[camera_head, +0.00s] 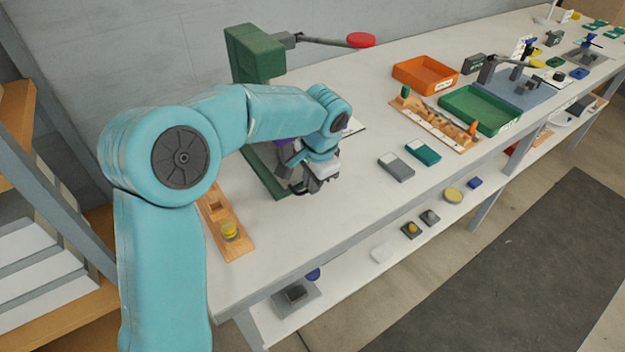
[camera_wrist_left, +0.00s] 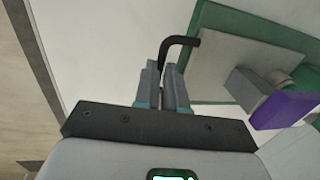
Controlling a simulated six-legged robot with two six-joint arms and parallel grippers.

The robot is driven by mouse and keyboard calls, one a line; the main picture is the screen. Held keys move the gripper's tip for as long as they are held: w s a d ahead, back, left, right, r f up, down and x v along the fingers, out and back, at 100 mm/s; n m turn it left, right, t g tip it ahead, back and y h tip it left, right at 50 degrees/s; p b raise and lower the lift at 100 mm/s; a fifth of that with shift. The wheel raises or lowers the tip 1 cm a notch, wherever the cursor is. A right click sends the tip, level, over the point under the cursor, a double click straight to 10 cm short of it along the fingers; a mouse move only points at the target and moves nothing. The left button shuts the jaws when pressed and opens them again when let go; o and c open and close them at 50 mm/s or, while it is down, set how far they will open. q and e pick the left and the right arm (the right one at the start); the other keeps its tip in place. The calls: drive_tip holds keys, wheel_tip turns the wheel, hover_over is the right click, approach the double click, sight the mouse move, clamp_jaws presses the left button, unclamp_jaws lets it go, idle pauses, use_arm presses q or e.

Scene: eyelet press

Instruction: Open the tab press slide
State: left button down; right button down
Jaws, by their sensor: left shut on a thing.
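The tab press is a green machine (camera_head: 254,55) with a lever ending in a red knob (camera_head: 360,40). Its green base also shows in the left wrist view (camera_wrist_left: 225,15). There the slide is a pale grey plate (camera_wrist_left: 222,62) on that base, with a black bent handle (camera_wrist_left: 178,42) at its edge. My left gripper (camera_head: 298,188) is low at the front of the press. In the left wrist view its jaws (camera_wrist_left: 166,75) are shut on the handle's end. In the head view my arm hides most of the slide. My right gripper is in neither view.
A wooden block with a yellow piece (camera_head: 229,230) lies at the bench's left front. A grey box (camera_head: 396,166) and a teal box (camera_head: 423,152) lie right of my gripper. An orange tray (camera_head: 425,75) and green tray (camera_head: 480,110) stand farther back. The front edge is close.

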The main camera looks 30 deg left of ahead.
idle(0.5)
use_arm(q)
drive_tip(key=s+d, duration=0.1)
drive_tip(key=d, duration=0.2)
drive_tip(key=s+d+b, duration=0.1)
drive_tip(key=s+d, duration=0.1)
drive_tip(key=d, duration=0.2)
drive_tip(key=s+d+b, duration=0.1)
drive_tip(key=d, duration=0.2)
drive_tip(key=shift+s+d, duration=0.15)
drive_tip(key=shift+d, duration=0.15)
drive_tip(key=c, duration=1.2)
unclamp_jaws()
drive_tip(key=shift+r, duration=0.1)
wheel_tip(320, 180, up, 16)
drive_tip(key=s+d+p, duration=0.1)
drive_tip(key=d+p, duration=0.1)
drive_tip(key=p, duration=0.1)
drive_tip(key=shift+d, duration=0.3)
drive_tip(key=shift+s, duration=0.1)
